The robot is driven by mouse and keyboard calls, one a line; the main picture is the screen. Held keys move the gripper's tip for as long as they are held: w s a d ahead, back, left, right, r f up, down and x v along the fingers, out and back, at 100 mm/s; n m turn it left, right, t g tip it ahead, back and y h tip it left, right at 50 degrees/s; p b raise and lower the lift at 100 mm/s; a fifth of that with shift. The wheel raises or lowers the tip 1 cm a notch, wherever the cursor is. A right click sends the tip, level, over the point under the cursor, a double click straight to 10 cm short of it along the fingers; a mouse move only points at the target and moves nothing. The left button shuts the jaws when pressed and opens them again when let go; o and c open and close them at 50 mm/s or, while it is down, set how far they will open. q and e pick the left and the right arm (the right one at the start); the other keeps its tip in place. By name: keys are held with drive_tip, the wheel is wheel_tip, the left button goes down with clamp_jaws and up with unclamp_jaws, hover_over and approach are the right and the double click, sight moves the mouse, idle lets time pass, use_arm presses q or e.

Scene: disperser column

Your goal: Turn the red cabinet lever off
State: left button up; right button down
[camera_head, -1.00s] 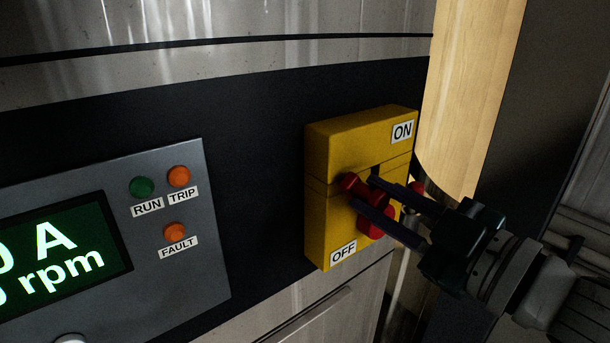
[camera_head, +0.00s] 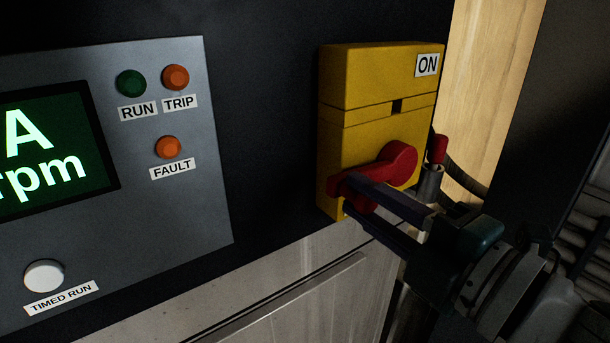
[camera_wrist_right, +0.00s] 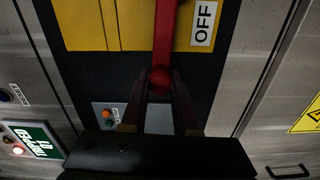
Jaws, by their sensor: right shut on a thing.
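The red lever (camera_head: 398,163) sits on the front of a yellow switch box (camera_head: 357,78). It slopes down and to the left from its round hub toward the box's lower left corner. The ON label is at the top right of the box; the OFF label is hidden in the head view. My right gripper (camera_head: 352,196) is shut on the lever's outer end, its dark fingers above and below it. In the right wrist view the lever (camera_wrist_right: 166,35) runs down between the fingers beside the OFF label (camera_wrist_right: 203,23). My left gripper is not in view.
A grey panel (camera_head: 205,205) with a green screen, RUN, TRIP and FAULT lamps and a white TIMED RUN button (camera_head: 44,275) is left of the box. A red-topped part (camera_head: 438,149) with a dark cable stands close behind my right gripper.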

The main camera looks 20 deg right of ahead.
drive_tip(key=shift+f+n+b, duration=0.35)
drive_tip(key=shift+f+n, duration=0.05)
drive_tip(key=shift+f, duration=0.05)
drive_tip(key=shift+d+f, duration=0.1)
drive_tip(key=c, duration=0.7)
unclamp_jaws()
drive_tip(key=shift+o, duration=0.2)
drive_tip(key=b+v, duration=0.2)
drive_tip(key=v, duration=0.8)
drive_tip(key=shift+b, duration=0.4)
drive_tip(key=shift+w, duration=0.1)
